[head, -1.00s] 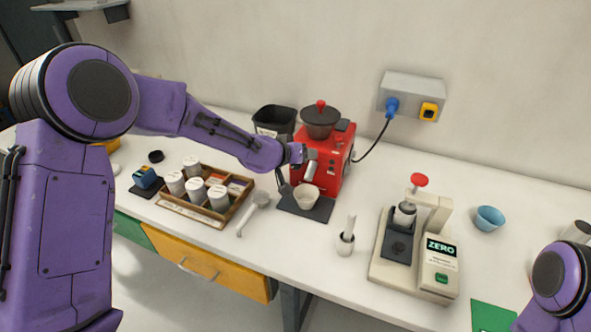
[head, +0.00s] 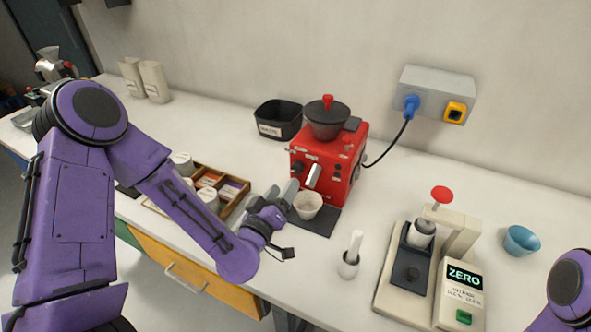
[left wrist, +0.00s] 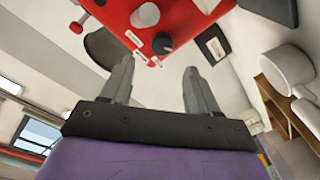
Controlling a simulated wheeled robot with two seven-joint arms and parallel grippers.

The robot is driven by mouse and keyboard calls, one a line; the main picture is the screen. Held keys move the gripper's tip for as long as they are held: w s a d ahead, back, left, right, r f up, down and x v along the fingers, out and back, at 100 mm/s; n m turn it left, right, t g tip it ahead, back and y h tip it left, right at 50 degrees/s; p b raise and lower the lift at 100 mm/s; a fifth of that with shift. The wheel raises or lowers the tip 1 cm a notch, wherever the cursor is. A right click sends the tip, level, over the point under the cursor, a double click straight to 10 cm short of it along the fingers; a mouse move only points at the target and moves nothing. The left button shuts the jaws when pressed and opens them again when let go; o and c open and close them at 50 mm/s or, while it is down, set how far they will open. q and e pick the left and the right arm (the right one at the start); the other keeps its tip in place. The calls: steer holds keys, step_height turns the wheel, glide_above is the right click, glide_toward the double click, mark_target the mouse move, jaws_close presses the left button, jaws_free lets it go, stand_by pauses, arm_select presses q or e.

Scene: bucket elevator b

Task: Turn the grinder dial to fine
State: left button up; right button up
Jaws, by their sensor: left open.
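The red grinder (head: 335,165) stands upright on the bench, with a dark hopper (head: 327,119) on top. A dark round dial (head: 297,167) is on its front, left of the pale spout. The dial (left wrist: 162,43) also shows in the left wrist view, beyond and between the fingertips, its setting too small to read. My left gripper (head: 285,194) is open and empty, low in front of the grinder and beside the cream cup (head: 308,205). Its two fingers (left wrist: 160,68) are apart and clear of the dial. My right gripper is out of view; only part of that arm shows.
A wooden tray (head: 235,206) of canisters lies left, partly behind my left arm. The grinder's cord runs to a wall socket (head: 437,93).

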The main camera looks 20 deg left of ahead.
mark_target(295, 170)
arm_select(q)
steer(key=w+p, duration=0.2)
steer(key=w, duration=0.5)
steer(key=shift+w+a+f, duration=0.1)
steer(key=shift+w+f, duration=0.05)
steer(key=shift+w, duration=0.35)
steer(key=c, duration=1)
